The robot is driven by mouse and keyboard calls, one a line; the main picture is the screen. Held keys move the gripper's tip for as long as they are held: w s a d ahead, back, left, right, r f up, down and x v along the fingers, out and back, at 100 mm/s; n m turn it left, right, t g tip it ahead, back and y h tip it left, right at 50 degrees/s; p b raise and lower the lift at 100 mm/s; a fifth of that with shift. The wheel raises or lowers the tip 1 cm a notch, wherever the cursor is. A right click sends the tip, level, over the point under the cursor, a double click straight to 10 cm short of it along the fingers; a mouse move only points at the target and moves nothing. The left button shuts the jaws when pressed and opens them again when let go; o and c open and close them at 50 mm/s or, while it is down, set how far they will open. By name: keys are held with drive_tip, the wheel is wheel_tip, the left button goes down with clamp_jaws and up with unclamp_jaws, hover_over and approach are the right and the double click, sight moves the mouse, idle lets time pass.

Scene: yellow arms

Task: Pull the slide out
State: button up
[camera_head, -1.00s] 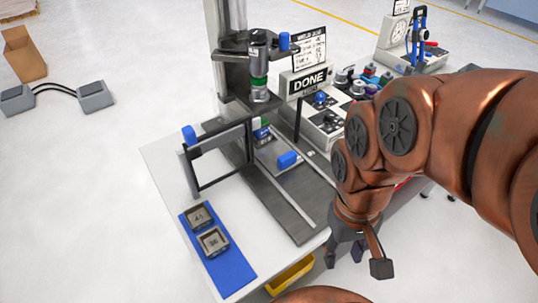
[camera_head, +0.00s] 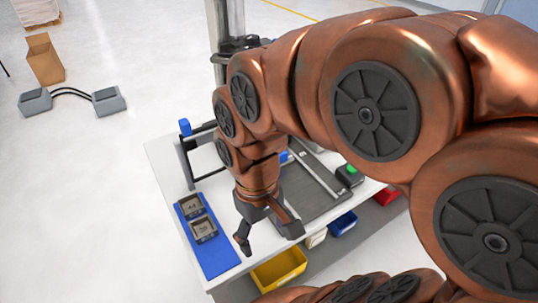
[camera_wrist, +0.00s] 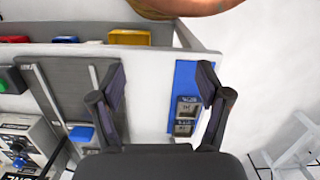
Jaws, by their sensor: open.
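The blue handle of the slide (camera_head: 284,157) shows only as a small patch beside my arm in the head view. In the wrist view the blue handle (camera_wrist: 82,134) is at the lower left, left of my fingers. The grey base plate (camera_head: 308,207) with its pale rail lies behind and right of my gripper. My gripper (camera_head: 268,236) is open and empty above the white table's front part, between the base plate and a blue mat. In the wrist view my gripper (camera_wrist: 160,90) has its fingers wide apart. My arm hides most of the machine.
The blue mat (camera_head: 213,253) holds two small square trays. A black guard frame with a blue knob (camera_head: 184,127) rises at the left. A green button box (camera_head: 349,176) is at the right. Yellow (camera_head: 278,270), blue and red bins sit below the table's front edge.

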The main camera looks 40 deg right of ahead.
drive_tip(key=shift+o, duration=0.5)
drive_tip(key=w+d, duration=0.2)
drive_tip(key=w, duration=0.5)
drive_tip(key=shift+r+b, duration=0.3)
drive_tip(key=shift+m+t, duration=0.5)
drive_tip(key=shift+t, duration=0.3)
drive_tip(key=w+d+f, duration=0.1)
drive_tip(key=w+d, duration=0.5)
drive_tip(key=w+d+f+b, duration=0.1)
drive_tip(key=w+d, duration=0.4)
drive_tip(key=d, duration=0.2)
drive_tip(key=w+d+f+b, duration=0.1)
drive_tip(key=w+d+f, duration=0.1)
drive_tip(key=w+d, duration=0.4)
drive_tip(key=shift+w+d+f, duration=0.1)
drive_tip(key=shift+w+d, duration=0.2)
drive_tip(key=shift+d, duration=0.25)
drive_tip(key=shift+d+f, duration=0.15)
drive_tip(key=shift+f, duration=0.3)
drive_tip(key=shift+f+p, duration=0.95)
drive_tip(key=shift+f, duration=2.5)
clamp_jaws()
